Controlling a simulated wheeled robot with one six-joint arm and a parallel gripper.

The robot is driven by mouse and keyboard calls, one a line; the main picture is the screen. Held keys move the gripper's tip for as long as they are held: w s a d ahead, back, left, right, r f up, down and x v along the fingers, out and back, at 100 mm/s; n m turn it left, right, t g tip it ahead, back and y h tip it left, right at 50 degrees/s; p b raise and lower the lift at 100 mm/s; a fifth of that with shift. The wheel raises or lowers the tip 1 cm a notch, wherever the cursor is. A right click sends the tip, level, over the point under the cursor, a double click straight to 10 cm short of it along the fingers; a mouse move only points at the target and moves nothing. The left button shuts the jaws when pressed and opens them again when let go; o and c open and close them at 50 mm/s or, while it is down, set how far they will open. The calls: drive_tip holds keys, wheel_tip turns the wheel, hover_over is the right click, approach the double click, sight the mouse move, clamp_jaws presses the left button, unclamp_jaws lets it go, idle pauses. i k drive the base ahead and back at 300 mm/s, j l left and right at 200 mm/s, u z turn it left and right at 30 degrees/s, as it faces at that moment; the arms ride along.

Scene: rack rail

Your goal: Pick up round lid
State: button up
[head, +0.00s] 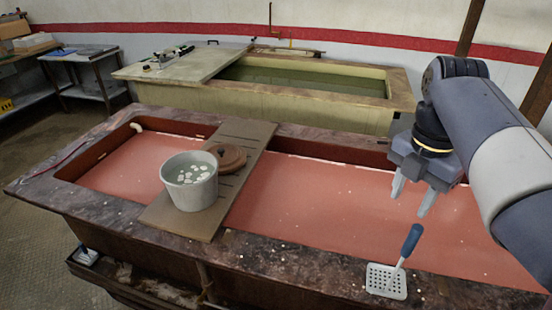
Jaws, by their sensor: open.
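The round lid (228,157) is brown with a small knob and lies on a brown slatted board (246,134), just behind a grey pot. My gripper (412,204) is open and empty. It hangs pointing down over the right part of the red-filled basin, well to the right of the lid and apart from it. The lid's near left edge is partly hidden by the pot.
The grey pot (190,190) holds pale pieces in liquid and stands on the board, close to the lid. A slotted turner with a blue handle (410,240) rests on the basin's front rim (300,262). A second tank (300,100) stands behind.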

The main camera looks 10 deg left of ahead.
sight(230, 157)
drive_tip(key=u, duration=1.1)
